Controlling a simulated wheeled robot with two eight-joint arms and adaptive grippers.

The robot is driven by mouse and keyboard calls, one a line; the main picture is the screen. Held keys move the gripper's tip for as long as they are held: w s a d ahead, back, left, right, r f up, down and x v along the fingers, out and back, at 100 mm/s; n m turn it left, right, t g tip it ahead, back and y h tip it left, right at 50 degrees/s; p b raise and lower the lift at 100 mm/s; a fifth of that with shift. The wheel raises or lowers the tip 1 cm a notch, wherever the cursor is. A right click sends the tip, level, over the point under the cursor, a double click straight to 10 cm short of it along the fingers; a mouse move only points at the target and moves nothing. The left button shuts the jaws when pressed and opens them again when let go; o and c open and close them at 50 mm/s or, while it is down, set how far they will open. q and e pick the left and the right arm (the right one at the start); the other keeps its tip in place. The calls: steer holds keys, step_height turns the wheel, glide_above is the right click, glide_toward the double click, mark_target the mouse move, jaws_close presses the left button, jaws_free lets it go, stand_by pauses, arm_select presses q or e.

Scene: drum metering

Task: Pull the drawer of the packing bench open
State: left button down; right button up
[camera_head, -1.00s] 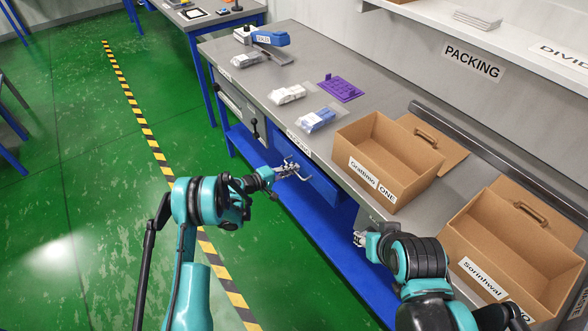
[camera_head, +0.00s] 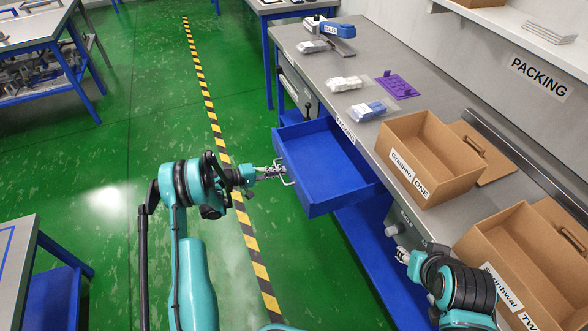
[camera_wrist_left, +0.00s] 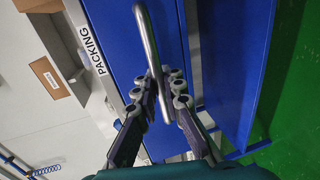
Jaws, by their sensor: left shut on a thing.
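The blue drawer (camera_head: 325,160) of the packing bench stands pulled out from under the bench top, and its inside looks empty. Its metal handle (camera_head: 284,172) is on the drawer front. My left gripper (camera_head: 279,172) is shut on this handle. In the left wrist view the fingers (camera_wrist_left: 166,92) close around the handle bar (camera_wrist_left: 150,45) in front of the blue drawer front (camera_wrist_left: 110,20). My right gripper (camera_head: 402,254) is near the bench's front edge, apart from the drawer; its fingers are too small to judge.
On the packing bench (camera_head: 330,65) stand two open cardboard boxes, one box (camera_head: 433,190) behind the drawer and another (camera_head: 520,260) nearer. Bagged items (camera_head: 346,84) and a purple tray (camera_head: 397,86) lie farther back. Green floor (camera_head: 120,150) with a striped line is clear left of the drawer.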

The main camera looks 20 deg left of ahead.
arm_select(q)
steer(key=shift+v, duration=0.75)
steer(key=shift+f, duration=0.2)
steer(key=c, duration=1.9)
jaws_free()
steer(key=v, duration=1.2)
